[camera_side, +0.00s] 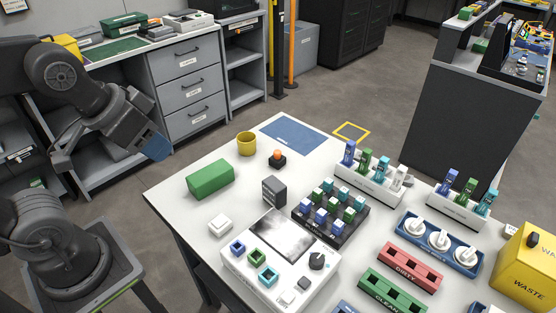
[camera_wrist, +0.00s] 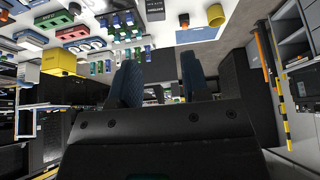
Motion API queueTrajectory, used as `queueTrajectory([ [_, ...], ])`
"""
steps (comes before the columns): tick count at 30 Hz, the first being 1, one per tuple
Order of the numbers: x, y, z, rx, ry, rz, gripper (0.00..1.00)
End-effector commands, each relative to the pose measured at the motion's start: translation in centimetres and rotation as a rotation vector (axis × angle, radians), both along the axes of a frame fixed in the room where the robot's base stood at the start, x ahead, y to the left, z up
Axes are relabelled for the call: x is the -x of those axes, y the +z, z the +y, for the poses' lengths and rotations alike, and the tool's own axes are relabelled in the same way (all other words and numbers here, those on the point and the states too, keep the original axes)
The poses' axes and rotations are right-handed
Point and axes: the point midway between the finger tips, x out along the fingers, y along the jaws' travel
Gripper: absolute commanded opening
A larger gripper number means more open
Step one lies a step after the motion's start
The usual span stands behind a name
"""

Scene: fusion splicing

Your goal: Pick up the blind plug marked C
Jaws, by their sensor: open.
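Small blue, green and teal plugs stand in a black rack (camera_side: 330,233) in the middle of the white table in the side view. Larger blue, green, teal and white plugs stand in a white holder (camera_side: 368,184) behind it, and blue, green and teal ones in a second white holder (camera_side: 456,211) to the right. Any letters are too small to read, so I cannot tell which plug is marked C. My gripper (camera_side: 152,146) is at the left, off the table and well away from the plugs. In the wrist view its blue fingers (camera_wrist: 161,83) are apart with nothing between them.
On the table are a white device (camera_side: 283,262) with coloured sockets, a green block (camera_side: 211,179), a yellow cup (camera_side: 246,143), a red button (camera_side: 277,158), a DIRTY tray (camera_side: 411,264), a CLEAN tray (camera_side: 393,291) and a yellow waste bin (camera_side: 526,262). A blue mat (camera_side: 293,134) lies bare.

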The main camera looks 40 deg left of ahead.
Motion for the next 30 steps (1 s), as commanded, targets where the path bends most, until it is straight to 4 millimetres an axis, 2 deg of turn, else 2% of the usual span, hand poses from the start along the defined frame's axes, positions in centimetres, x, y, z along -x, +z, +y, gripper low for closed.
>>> queueTrajectory([
  [6,0.0,0.0,0.0,0.0,0.0,0.0,0.44],
  [15,0.0,0.0,0.0,0.0,0.0,0.0,0.73],
  [23,-0.1,0.1,0.0,-0.002,-0.004,0.002,0.74],
  [26,-1.2,0.7,0.1,-0.023,-0.038,0.016,0.74],
  [30,-4.9,2.1,0.4,-0.084,-0.158,0.066,0.74],
])
